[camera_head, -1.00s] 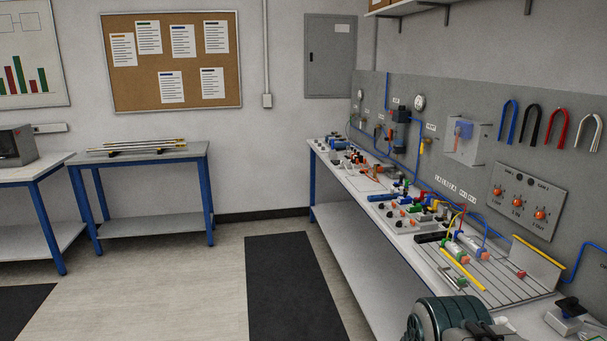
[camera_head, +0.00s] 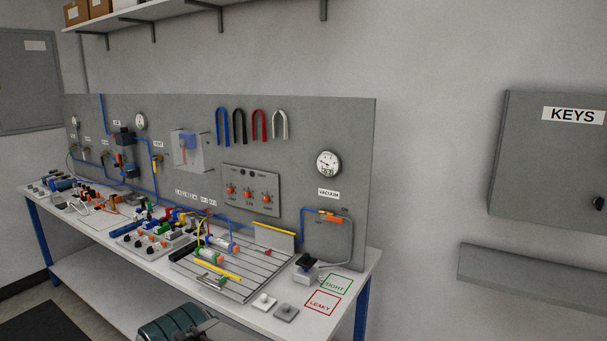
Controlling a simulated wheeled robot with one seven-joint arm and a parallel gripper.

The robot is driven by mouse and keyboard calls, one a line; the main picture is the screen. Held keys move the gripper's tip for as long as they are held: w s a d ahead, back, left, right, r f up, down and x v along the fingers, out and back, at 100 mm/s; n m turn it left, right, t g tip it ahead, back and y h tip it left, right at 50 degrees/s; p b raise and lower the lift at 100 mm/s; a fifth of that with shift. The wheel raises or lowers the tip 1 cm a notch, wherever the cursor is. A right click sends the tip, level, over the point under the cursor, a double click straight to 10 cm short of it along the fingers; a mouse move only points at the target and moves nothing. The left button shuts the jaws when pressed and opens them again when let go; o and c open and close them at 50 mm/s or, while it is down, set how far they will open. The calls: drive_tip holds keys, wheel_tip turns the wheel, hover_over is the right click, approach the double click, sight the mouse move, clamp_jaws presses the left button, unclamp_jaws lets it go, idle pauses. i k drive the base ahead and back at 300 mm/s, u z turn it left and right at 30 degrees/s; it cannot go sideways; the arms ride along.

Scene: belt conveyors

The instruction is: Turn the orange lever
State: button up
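An orange lever (camera_head: 331,218) shows on the right part of the grey back panel, under a round gauge (camera_head: 328,164) and a label reading VACUUM. It lies about level, at the end of a blue tube, with small lettering around it that I can only partly read. A smaller yellow-orange fitting (camera_head: 157,161) sits further left on the panel. My gripper is not in view.
The white bench (camera_head: 255,318) runs along the panel, crowded with fittings, tubes and a slotted plate (camera_head: 262,270). Cards marked TIGHT (camera_head: 336,284) and LEAKY (camera_head: 322,303) lie at its right end. A grey KEYS cabinet (camera_head: 548,160) and a ledge (camera_head: 530,278) are on the right wall.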

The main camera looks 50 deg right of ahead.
sight(338, 220)
drive_tip(key=z, duration=1.75)
drive_tip(key=k, duration=0.4)
drive_tip(key=u, duration=0.85)
drive_tip(key=i, duration=0.8)
drive_tip(key=z, duration=0.45)
drive_tip(key=i, duration=0.7)
drive_tip(key=z, duration=0.5)
